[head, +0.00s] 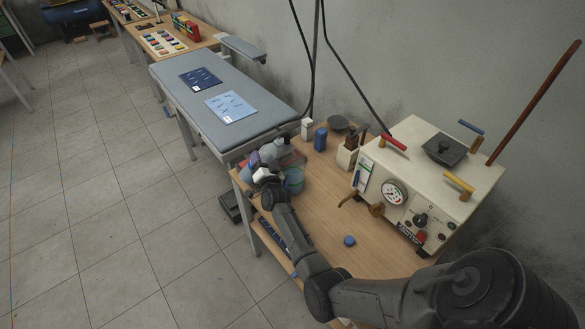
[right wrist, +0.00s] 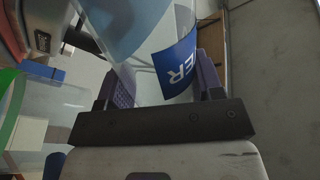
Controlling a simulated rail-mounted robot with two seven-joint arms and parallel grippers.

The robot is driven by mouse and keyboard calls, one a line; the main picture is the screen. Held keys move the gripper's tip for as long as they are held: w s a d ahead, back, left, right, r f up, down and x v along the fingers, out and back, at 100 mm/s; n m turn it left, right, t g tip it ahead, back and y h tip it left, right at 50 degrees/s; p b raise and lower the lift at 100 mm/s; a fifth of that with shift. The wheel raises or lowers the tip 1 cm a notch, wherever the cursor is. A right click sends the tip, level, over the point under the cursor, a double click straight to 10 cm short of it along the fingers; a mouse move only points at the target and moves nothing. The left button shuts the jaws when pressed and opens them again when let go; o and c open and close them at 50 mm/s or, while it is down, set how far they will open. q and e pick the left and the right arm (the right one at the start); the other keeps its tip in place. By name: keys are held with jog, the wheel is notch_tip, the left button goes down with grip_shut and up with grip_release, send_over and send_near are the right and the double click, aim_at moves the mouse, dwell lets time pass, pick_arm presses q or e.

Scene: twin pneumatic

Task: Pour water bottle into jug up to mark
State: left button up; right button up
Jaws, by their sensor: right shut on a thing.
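My right gripper (head: 262,174) is at the near left end of the wooden bench. In the right wrist view its purple-padded fingers (right wrist: 160,92) are shut on a clear water bottle (right wrist: 136,50) with a blue label (right wrist: 176,68). The bottle's tilt and water level are hard to tell. The clear, teal-tinted jug (head: 294,182) stands on the bench just right of the gripper. A clear vessel with a green band (right wrist: 12,108), likely the jug, shows at the left of the wrist view. My left gripper does not show.
A cream pneumatic unit (head: 425,150) with a gauge and levers fills the bench's right side. A blue cap (head: 349,241) lies on the bench front. A blue container (head: 320,139) and a white one (head: 307,129) stand behind the jug. A grey padded table (head: 235,125) adjoins.

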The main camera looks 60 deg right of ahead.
jog(key=shift+w+a+f+m+h+b, duration=0.25)
jog(key=shift+f+m+b, duration=0.25)
jog(key=shift+m+b, duration=0.5)
jog(key=shift+w+a+m+h+b, duration=0.15)
jog(key=shift+w+m+h+b, duration=0.15)
jog(key=shift+m+b, duration=0.6)
jog(key=shift+a+r, duration=0.1)
jog(key=shift+b, duration=0.3)
jog(key=shift+w, duration=0.1)
jog(key=shift+f+m, duration=0.2)
jog(key=shift+m, duration=0.1)
jog(key=shift+h+b, duration=0.25)
jog(key=shift+b, duration=0.1)
